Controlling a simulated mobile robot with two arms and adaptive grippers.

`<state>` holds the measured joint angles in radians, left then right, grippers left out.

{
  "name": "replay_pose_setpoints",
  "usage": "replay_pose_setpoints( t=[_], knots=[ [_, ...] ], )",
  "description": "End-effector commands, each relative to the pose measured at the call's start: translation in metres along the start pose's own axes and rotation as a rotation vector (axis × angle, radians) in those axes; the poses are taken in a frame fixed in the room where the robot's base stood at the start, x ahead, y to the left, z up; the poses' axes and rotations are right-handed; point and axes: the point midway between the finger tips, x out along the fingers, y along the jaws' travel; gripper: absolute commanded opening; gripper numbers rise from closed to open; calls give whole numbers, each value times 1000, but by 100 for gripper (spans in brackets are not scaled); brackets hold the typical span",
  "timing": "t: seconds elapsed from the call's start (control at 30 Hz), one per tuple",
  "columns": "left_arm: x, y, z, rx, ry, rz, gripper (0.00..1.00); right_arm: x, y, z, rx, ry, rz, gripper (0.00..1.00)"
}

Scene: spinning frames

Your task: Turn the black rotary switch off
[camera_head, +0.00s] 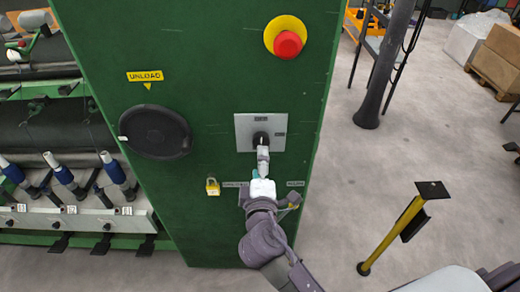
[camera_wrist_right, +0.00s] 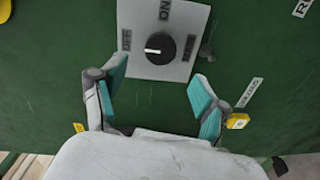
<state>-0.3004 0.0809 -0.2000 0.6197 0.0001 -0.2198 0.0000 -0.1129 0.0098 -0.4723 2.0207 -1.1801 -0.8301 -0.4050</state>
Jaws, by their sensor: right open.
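The black rotary switch (camera_wrist_right: 160,48) sits on a light grey square plate (camera_wrist_right: 180,14) on the green machine panel. In the right wrist view its white mark points left, toward the side with the OFF label (camera_wrist_right: 127,40); the ON label (camera_wrist_right: 165,11) is at the top. In the head view the switch (camera_head: 261,140) is just above my right gripper (camera_head: 263,162), on the plate (camera_head: 243,125). My right gripper (camera_wrist_right: 158,88) is open, its teal-padded fingers apart on the near side of the switch, not closed around it. My left gripper is out of view.
A red emergency button (camera_head: 287,44) on a yellow base is higher on the panel. A round black disc (camera_head: 155,132) and a yellow padlock (camera_head: 212,187) are to the left. A yellow post (camera_head: 392,235) stands on the floor at right; open floor lies beyond the panel edge.

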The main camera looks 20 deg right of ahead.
Motion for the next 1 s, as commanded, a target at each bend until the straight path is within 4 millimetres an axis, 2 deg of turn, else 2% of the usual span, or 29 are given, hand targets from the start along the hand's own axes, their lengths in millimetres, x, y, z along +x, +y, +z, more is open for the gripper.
replay_pose_setpoints(
  t=[0.1, 0.3, 0.83, 0.93, 1.0],
  knots=[
    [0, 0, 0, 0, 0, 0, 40, -22, -1, 0, 0, 0, -2, 73],
    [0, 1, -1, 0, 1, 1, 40, -38, 0, 0, 0, -1, 0, 73],
    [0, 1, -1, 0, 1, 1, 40, -40, 0, 0, 0, -1, 0, 73],
    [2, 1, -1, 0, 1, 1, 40, -38, -11, 0, -2, 4, -17, 73],
    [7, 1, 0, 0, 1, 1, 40, -35, -34, 0, -2, 14, -56, 73]
  ],
)
